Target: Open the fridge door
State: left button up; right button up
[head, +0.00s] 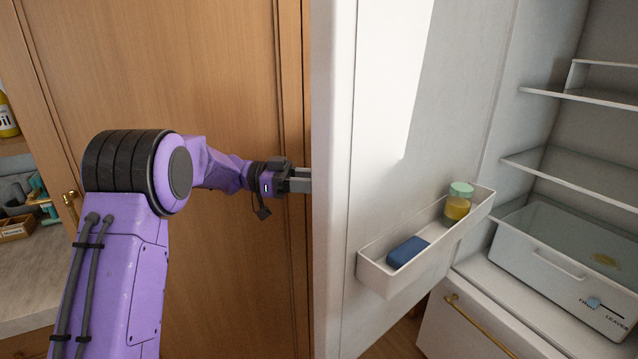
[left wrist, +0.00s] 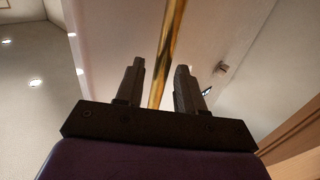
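The fridge door (head: 375,215) stands wide open in the head view, with its inner side facing me. The lit fridge interior (head: 575,150) shows at the right. My left gripper (head: 308,180) reaches to the door's outer side, and its fingertips are hidden behind the door edge. In the left wrist view a brass door handle bar (left wrist: 168,50) runs up between the two fingers of my left gripper (left wrist: 160,80). The fingers stand apart with visible gaps to the bar. My right gripper is not in view.
A door bin (head: 375,272) holds a blue box (head: 407,251) and a jar with a green lid (head: 458,202). Shelves (head: 570,175) and a clear drawer (head: 560,262) are inside. A lower drawer (head: 470,325) has a brass handle. Wooden cabinets (head: 190,80) stand behind my left arm.

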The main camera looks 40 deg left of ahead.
pick_arm(q)
jog(key=b+v, duration=0.2)
jog(key=v, duration=0.7)
jog(key=shift+a+b, duration=0.2)
jog(key=shift+b, duration=0.2)
jog(key=shift+s, duration=0.1)
